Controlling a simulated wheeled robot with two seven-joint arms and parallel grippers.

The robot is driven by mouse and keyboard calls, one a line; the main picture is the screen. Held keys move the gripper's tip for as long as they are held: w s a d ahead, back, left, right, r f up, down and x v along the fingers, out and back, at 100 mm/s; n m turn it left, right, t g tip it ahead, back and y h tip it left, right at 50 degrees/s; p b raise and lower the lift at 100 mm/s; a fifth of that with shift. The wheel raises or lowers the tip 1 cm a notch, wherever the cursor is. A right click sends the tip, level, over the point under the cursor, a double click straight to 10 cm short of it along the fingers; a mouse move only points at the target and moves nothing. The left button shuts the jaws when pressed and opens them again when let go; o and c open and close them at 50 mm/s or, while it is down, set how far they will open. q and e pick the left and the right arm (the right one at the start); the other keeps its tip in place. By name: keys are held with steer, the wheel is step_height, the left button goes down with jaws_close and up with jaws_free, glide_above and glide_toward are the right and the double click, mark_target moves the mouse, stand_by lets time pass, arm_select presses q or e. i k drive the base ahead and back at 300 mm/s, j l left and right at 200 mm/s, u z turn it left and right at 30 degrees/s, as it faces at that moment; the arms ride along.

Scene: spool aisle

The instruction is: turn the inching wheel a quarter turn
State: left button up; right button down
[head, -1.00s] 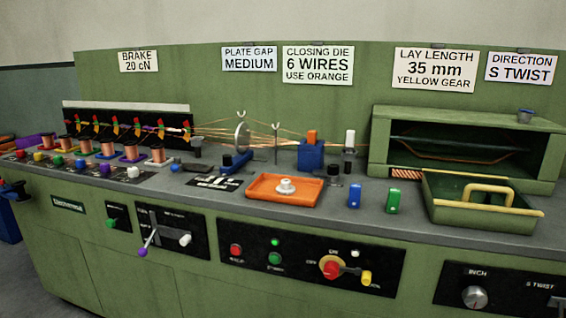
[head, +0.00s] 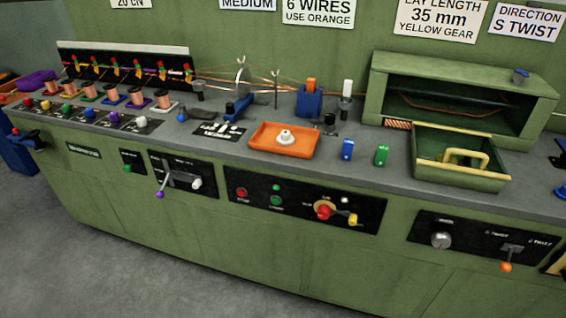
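A round silver knob (head: 440,240) sits on a black panel low on the right of the green bench's front. Its small label is blurred now but read INCH in the earlier frame, so I take it for the inching wheel. It faces outward and nothing touches it. To its right on the same panel is a lever with an orange tip (head: 506,267), by a label that seems to read TWIST. Neither of my grippers shows in the head view.
A red and yellow rotary switch (head: 323,212) is on the middle panel. A purple-tipped lever (head: 160,194) hangs further left. The worktop holds an orange tray (head: 262,150), a green bin with a yellow handle (head: 495,180) and several spools. The floor (head: 150,285) in front is clear.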

mark_target(440, 239)
steer(key=z, duration=1.4)
